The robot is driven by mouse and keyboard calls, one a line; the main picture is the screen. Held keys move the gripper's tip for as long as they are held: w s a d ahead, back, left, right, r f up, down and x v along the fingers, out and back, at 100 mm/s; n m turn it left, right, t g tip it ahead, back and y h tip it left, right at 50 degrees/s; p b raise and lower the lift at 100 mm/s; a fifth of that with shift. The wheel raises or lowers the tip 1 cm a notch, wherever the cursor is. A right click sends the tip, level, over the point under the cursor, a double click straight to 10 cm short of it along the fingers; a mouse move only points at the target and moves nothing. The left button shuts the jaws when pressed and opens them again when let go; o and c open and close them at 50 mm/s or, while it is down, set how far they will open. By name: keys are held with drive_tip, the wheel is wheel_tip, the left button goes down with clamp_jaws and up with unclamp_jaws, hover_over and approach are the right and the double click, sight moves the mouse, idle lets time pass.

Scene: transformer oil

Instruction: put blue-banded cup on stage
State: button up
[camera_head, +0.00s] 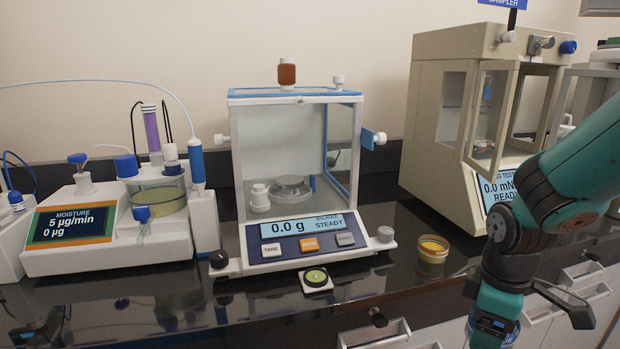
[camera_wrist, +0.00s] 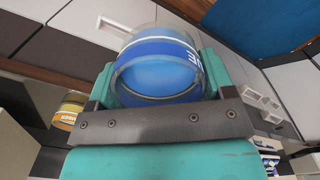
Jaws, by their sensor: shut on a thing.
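The blue-banded cup (camera_wrist: 158,75) is clear glass with a broad blue band and white lettering. My gripper (camera_wrist: 158,92) is shut on it, one finger on each side. In the head view, my gripper (camera_head: 494,328) is low at the right, in front of the bench edge. The cup (camera_head: 496,324) is mostly hidden there by the gripper. The beige tester (camera_head: 440,110) at the right has a glass-windowed door, which appears swung open, and a display reading 0.0 mN and READY. Its inside is only partly visible, and I cannot make out a stage clearly.
A yellow-banded cup (camera_head: 432,250) stands on the dark bench; it also shows in the wrist view (camera_wrist: 68,110). The balance (camera_head: 302,240) reads 0.0 g, with a green-topped item (camera_head: 316,278) in front. The moisture meter (camera_head: 110,225) is at the left. Drawers (camera_head: 575,290) lie below the bench.

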drive_tip(key=w+f+m+p, duration=0.1)
drive_tip(key=w+f+m, duration=0.7)
drive_tip(key=f+m, duration=0.15)
drive_tip(key=s+f, duration=0.3)
drive_tip(key=f, duration=0.3)
drive_tip(key=shift+s+a+f+m, duration=0.2)
drive_tip(key=shift+a+f+m, duration=0.15)
drive_tip(key=shift+a+f, duration=0.05)
